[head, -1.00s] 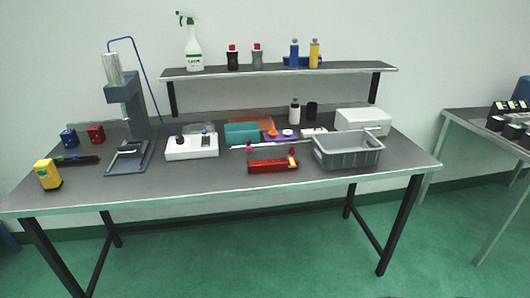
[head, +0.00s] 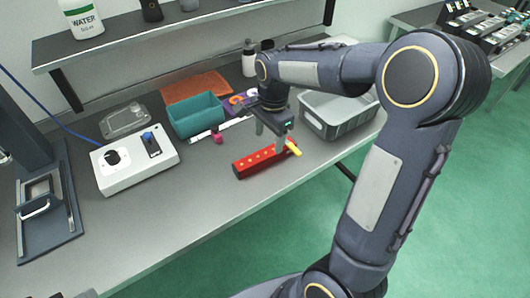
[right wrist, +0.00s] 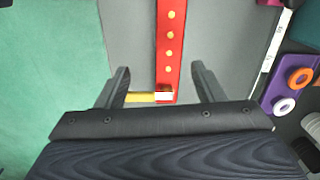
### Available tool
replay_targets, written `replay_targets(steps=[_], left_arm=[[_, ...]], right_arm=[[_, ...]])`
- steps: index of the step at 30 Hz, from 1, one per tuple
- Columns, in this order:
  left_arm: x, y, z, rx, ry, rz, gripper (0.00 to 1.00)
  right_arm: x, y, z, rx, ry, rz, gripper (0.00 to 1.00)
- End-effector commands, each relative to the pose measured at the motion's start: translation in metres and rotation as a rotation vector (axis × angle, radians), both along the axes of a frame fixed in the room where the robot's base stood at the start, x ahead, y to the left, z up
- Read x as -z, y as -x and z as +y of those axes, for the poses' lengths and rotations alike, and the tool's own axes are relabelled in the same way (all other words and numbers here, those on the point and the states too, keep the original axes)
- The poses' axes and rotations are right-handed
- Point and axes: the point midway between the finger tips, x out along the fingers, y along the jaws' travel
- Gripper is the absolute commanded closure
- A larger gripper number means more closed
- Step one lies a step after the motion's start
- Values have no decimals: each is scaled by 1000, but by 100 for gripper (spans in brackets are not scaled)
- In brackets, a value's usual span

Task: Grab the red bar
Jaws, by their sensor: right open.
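The red bar (head: 258,164) lies on the grey table near its front edge, with a row of yellowish dots along it. A small yellow piece (head: 293,147) sticks out at its right end. My right gripper (head: 269,137) is open and empty over the bar's right part. In the right wrist view, the bar (right wrist: 167,50) runs between the two open fingers of the gripper (right wrist: 160,75), with its near end showing a pale block. I cannot tell the exact height of the fingertips above the bar. My left gripper is out of view.
A grey bin (head: 342,121) stands right of the gripper. A teal box (head: 195,117), a purple holder (head: 240,106) and a small pink piece (head: 218,138) lie behind the bar. A white control box (head: 135,165) is at left.

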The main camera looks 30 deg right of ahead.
Motion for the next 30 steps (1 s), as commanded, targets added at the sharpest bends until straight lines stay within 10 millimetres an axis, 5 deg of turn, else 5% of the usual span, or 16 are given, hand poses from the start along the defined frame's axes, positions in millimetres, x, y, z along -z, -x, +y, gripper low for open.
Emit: replay_targets(steps=[6,21,30], left_arm=[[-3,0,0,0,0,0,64],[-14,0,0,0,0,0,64],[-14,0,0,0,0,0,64]], right_arm=[[18,-18,-3,115,44,43,38],[82,-16,0,116,43,43,38],[90,-17,0,116,42,39,38]])
